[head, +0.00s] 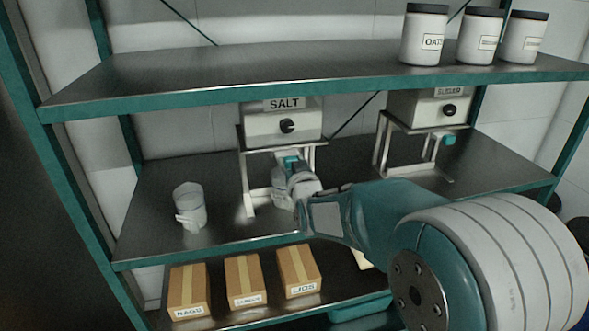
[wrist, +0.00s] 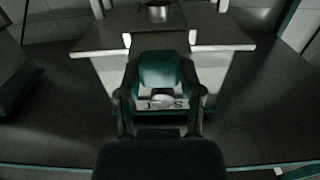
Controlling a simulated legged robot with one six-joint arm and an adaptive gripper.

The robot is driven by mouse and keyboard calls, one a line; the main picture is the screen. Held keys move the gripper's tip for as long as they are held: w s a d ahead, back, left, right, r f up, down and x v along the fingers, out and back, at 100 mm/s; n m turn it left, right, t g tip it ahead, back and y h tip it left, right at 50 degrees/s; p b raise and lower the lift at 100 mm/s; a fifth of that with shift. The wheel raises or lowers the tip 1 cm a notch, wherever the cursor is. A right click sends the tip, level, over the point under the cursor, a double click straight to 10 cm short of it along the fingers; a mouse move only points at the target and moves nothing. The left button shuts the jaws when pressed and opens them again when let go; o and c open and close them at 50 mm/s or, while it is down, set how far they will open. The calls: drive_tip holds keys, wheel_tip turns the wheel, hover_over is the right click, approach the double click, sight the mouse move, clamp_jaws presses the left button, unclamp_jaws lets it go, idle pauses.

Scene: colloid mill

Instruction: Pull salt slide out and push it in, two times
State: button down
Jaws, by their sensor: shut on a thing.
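The salt dispenser (head: 283,126) is a pale box labelled SALT with a black knob, on a metal stand on the middle shelf. Its slide has a teal handle (wrist: 162,72) below the box, in line with the dispenser in the wrist view. My gripper (head: 291,170) is at this handle, under the front of the box. In the wrist view my gripper (wrist: 163,98) has its fingers on both sides of the teal handle and is shut on it. The slide's plate is mostly hidden, so I cannot tell how far out it is.
A second dispenser (head: 430,106) with a teal handle stands to the right. A clear jug (head: 189,206) stands at the left of the middle shelf (head: 150,240). The upper shelf (head: 200,70) holds jars (head: 425,35). Boxes (head: 245,281) sit below.

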drive_tip(key=shift+w+a, duration=0.15)
drive_tip(key=shift+w, duration=0.35)
drive_tip(key=shift+c, duration=1.2)
unclamp_jaws()
drive_tip(key=shift+s, duration=0.1)
drive_tip(key=v, duration=1.1)
drive_tip(key=shift+s, duration=0.4)
